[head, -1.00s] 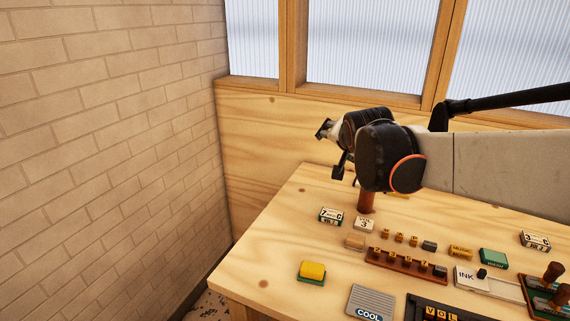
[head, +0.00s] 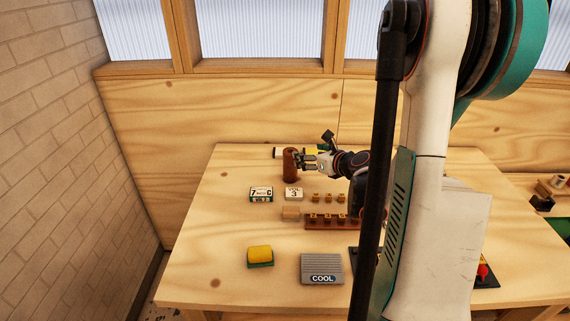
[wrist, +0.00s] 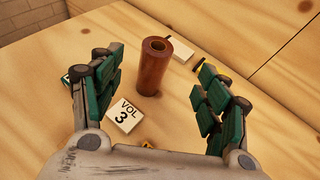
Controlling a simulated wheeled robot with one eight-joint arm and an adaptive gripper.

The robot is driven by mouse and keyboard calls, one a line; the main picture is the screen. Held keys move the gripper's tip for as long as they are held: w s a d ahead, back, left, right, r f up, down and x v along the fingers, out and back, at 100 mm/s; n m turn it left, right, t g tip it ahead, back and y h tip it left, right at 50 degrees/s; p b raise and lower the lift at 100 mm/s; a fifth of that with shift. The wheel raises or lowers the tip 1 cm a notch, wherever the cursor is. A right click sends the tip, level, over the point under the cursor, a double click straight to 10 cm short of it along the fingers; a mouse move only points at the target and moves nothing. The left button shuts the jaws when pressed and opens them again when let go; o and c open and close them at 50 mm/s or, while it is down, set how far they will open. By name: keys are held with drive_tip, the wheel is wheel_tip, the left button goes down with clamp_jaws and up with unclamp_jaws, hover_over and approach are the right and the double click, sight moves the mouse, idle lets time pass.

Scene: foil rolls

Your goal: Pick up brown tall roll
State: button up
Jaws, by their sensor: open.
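The brown tall roll (head: 290,166) stands upright near the back of the wooden table, left of my gripper. In the wrist view the roll (wrist: 152,70) shows its hollow top and stands ahead of and between my fingers. My gripper (wrist: 160,92) is open, with green-padded fingers spread to both sides and nothing between the pads. In the head view my gripper (head: 310,160) points left at the roll, close to its right side. Whether a finger touches the roll cannot be told there.
A "VOL 3" block (wrist: 124,114) lies just in front of the roll. A "7 C" block (head: 261,194) is to its left. A white block (wrist: 178,52) lies behind it. A yellow-green sponge (head: 260,256) and a grey COOL box (head: 321,268) are nearer. The table's left side is mostly clear.

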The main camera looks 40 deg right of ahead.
sight(290, 151)
drive_tip(key=b+x, duration=0.1)
drive_tip(key=x, duration=0.7)
drive_tip(key=shift+w+f+b, duration=0.1)
drive_tip(key=shift+b, duration=0.25)
drive_tip(key=b+x, duration=0.1)
drive_tip(key=x, duration=0.1)
drive_tip(key=f+x, duration=0.1)
drive_tip(key=x, duration=0.1)
drive_tip(key=shift+w+a+f+b, duration=0.1)
drive_tip(key=shift+b, duration=0.3)
drive_tip(key=shift+w, duration=0.35)
clamp_jaws()
